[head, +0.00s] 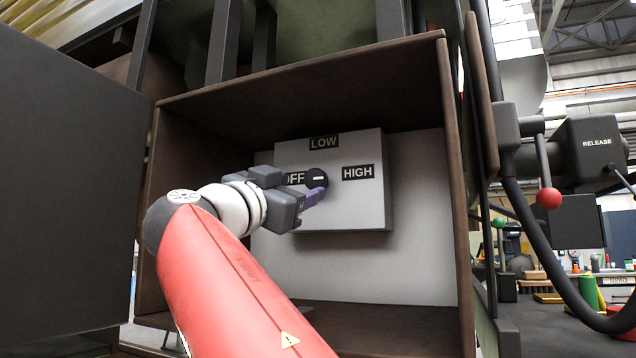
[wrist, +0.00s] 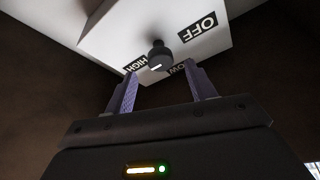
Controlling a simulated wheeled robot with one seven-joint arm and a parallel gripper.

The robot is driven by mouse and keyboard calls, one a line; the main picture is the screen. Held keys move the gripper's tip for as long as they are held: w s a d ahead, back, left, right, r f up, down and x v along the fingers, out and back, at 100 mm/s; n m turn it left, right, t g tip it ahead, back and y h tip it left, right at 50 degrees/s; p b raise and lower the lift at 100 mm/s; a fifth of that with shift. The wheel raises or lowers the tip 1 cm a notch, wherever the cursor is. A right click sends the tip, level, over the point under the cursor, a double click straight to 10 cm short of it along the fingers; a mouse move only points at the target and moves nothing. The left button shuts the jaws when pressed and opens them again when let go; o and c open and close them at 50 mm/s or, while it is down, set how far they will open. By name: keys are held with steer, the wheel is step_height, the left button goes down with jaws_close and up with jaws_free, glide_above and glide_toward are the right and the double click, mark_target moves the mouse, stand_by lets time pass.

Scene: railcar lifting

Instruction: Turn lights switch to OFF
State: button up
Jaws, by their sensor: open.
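The lights switch is a round black knob (head: 317,178) with a short white mark, on a pale grey box (head: 375,210). Labels read OFF at its left, LOW above and HIGH at its right in the head view. The mark lies level there; which end points is unclear. My gripper (head: 316,194) is at the knob's lower left, partly covering the OFF label. In the wrist view my gripper (wrist: 162,71) is open, its two purple fingers apart. The knob (wrist: 158,56) shows between and just beyond the fingertips; I see no clear contact.
The grey box is inside a brown open-fronted cabinet (head: 448,130), whose walls surround my arm. A dark door panel (head: 60,190) stands at the left. At the right are a RELEASE box (head: 592,150), a red ball-ended lever (head: 549,198) and a black hose.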

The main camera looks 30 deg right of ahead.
mark_target(312, 183)
steer(key=p+x, duration=0.2)
steer(key=x, duration=0.4)
steer(key=shift+f, duration=0.1)
steer(key=shift+c, duration=0.3)
steer(key=c, duration=0.9)
